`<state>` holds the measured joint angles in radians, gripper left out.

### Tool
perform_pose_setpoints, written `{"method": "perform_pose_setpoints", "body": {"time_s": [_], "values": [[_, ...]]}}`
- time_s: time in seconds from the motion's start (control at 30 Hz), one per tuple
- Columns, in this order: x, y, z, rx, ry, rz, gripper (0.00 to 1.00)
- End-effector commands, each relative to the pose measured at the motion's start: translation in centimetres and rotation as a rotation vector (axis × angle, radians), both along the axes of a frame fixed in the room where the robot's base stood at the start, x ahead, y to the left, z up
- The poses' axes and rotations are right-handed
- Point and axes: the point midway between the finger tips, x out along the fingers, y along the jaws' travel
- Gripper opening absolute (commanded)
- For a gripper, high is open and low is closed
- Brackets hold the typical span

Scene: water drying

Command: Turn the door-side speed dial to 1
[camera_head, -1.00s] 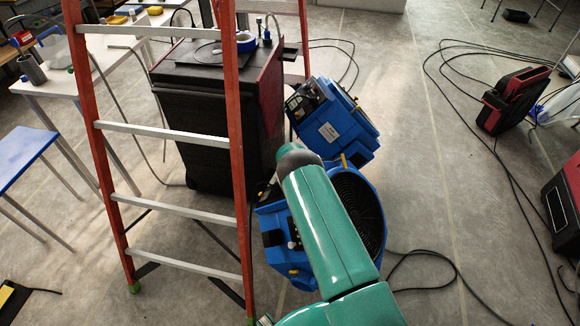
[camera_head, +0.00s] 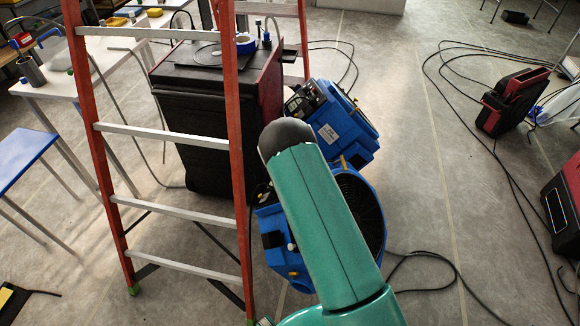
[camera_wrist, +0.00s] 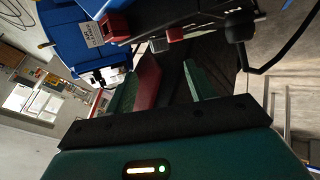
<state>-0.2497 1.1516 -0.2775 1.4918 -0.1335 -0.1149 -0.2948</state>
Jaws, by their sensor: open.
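Two blue blowers stand beside the ladder in the head view. The rear blower (camera_head: 345,134) has a dark control panel on its left side. The front blower (camera_head: 270,222) has a round black grille and a pale knob (camera_head: 291,246), and is partly hidden by my green arm. Dial markings are unreadable, and I cannot tell which dial is door-side. My gripper (camera_wrist: 172,75) is open and empty, below the panel and apart from the knob.
A red ladder (camera_head: 235,150) stands close left of the blowers, before a black cabinet (camera_head: 200,125). A red-black machine (camera_head: 510,100) stands at the right. Cables cross the floor; the floor right of the blowers is mostly open.

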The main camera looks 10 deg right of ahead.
Motion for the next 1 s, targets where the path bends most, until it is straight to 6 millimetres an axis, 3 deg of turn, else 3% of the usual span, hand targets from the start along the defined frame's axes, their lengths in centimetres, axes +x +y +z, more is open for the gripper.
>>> {"method": "perform_pose_setpoints", "body": {"time_s": [0.2,0.57,0.77,0.9,1.0], "values": [[-1.7,0.4,2.2,0.000,-0.001,0.000,0.54],[-2.0,0.4,2.5,0.001,0.001,-0.001,0.54],[-1.7,0.1,1.3,0.003,0.056,0.016,0.54],[-1.0,-0.4,-0.3,0.027,0.165,0.073,0.54],[0.0,-0.9,-0.4,0.066,0.240,0.136,0.54]]}}
